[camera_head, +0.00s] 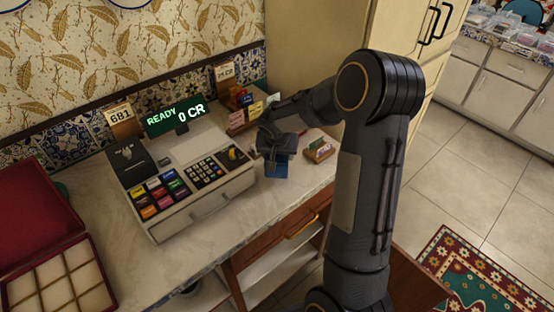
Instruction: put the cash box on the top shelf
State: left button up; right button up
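No thing in view is plainly recognisable as the cash box. A small blue object (277,170) shows directly below my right gripper (275,158), at the right end of the counter, and is partly covered by it. My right gripper points down there; its fingers are too dark and small to tell if they are shut on the blue object. White shelves (266,262) show in the open cabinet under the counter, below a wooden drawer front (290,238). My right arm hides part of this cabinet. My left gripper is out of view.
A cash register (205,205) with coloured keys and a lit display (177,116) stands on the marble counter (130,242). An open red compartment box (88,243) is at left. A brown panel (415,283) stands at lower right.

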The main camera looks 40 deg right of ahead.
jog(key=shift+w+f, duration=0.25)
jog(key=shift+f, duration=0.05)
notch_tip(320, 180, down, 3)
jog(key=shift+f, duration=0.1)
jog(key=shift+f, duration=0.1)
jog(key=o, duration=1.1)
